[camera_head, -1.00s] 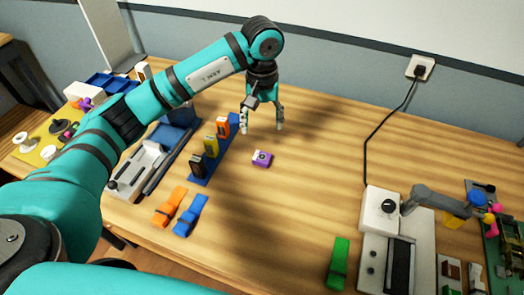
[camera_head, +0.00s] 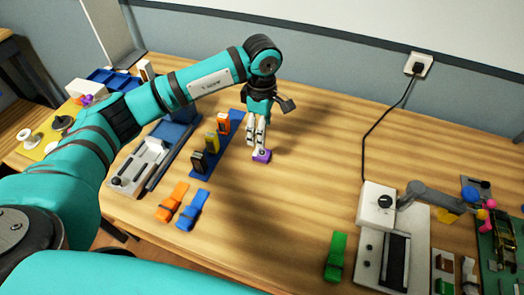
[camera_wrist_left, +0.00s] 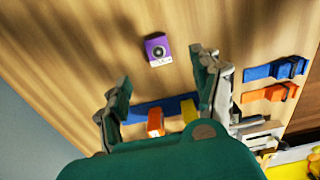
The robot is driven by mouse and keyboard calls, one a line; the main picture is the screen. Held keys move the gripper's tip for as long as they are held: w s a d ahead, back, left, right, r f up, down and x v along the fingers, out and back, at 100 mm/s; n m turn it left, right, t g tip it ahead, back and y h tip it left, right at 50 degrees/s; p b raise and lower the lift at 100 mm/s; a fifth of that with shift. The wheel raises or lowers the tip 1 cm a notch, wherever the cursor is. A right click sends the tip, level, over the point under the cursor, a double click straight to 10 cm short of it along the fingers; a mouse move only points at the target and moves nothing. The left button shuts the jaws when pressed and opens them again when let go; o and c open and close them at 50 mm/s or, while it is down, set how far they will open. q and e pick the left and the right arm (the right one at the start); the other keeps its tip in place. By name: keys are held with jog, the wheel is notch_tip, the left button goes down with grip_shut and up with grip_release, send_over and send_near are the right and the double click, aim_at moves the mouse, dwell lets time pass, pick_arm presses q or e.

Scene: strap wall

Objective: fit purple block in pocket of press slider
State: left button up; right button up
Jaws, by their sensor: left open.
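The purple block (camera_head: 261,156) lies on the wooden table, right of the blue rack. It has a dark round feature on its top, seen in the left wrist view (camera_wrist_left: 158,50). My left gripper (camera_head: 256,143) points down over the block, its fingers covering part of it in the head view. In the left wrist view my left gripper (camera_wrist_left: 160,70) has its fingers spread, with nothing between them, and the block shows beyond the fingertips. I cannot tell for sure which device is the press; a grey-white device with a long track (camera_head: 146,165) stands at left.
A blue rack (camera_head: 203,170) with orange, yellow and black blocks stands left of the gripper. Orange (camera_head: 172,202) and blue (camera_head: 192,210) straps lie in front. A white machine (camera_head: 373,265) and a green strap (camera_head: 336,256) are at right. The table's middle is clear.

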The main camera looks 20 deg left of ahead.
pick_arm(q)
jog(key=p, duration=0.1)
send_over(262, 153)
notch_tip(262, 153, down, 5)
jog(key=shift+r, duration=0.15)
notch_tip(262, 153, down, 5)
jog(key=shift+r+p, duration=0.1)
jog(key=shift+p, duration=1.1)
jog(key=shift+w+f, duration=0.1)
jog(key=shift+f, duration=0.2)
grip_shut()
